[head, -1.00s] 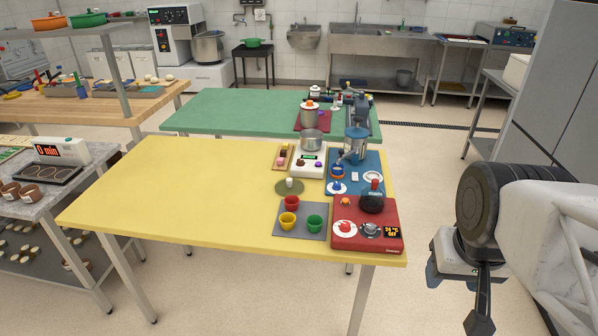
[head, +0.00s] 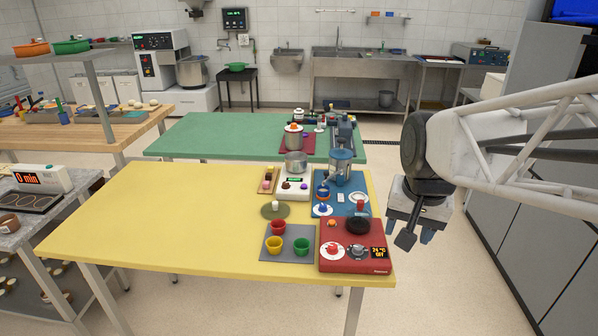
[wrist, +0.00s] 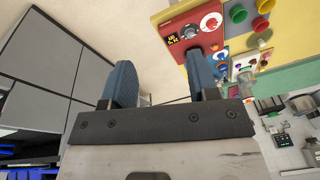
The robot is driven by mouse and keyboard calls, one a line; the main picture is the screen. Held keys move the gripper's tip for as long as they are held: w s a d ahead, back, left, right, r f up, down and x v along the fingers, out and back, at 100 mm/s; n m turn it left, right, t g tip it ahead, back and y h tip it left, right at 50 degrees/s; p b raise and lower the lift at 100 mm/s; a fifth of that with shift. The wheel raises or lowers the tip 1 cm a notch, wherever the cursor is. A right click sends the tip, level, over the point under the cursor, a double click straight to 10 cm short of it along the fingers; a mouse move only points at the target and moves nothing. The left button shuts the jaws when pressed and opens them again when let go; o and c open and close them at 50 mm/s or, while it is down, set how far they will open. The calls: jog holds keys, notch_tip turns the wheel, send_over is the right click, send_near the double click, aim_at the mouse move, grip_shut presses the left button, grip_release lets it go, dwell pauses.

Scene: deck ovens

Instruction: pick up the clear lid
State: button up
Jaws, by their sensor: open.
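A round, olive-toned disc with a white knob (head: 268,212) lies flat on the yellow table (head: 150,220); it looks like the clear lid, with the table colour showing through. It sits left of the blue mat and behind the grey mat with cups. My gripper (head: 408,226) hangs in the air off the table's right edge, well apart from the lid. In the wrist view my gripper (wrist: 163,78) shows two blue fingers spread apart with nothing between them.
A red hotplate unit (head: 338,262) with a black pan stands at the near right table corner, between my gripper and the lid. Red, yellow and green cups stand on a grey mat (head: 272,233). A metal pot (head: 296,164) stands behind. The table's left half is clear.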

jog(key=w+a+m, duration=0.2)
jog(key=w+a, duration=0.1)
jog(key=w, duration=0.5)
jog(key=w+a+m, duration=0.1)
jog(key=w+a, duration=0.2)
jog(key=w, duration=0.4)
jog(key=m+g+y, duration=0.1)
jog(key=m+g, duration=0.1)
jog(key=m, duration=0.8)
send_over(275, 202)
jog(key=f, duration=2.3)
jog(key=shift+d+f, duration=0.2)
jog(key=shift+d, duration=0.15)
jog(key=shift+a+f, duration=0.1)
jog(key=shift+f, duration=1.2)
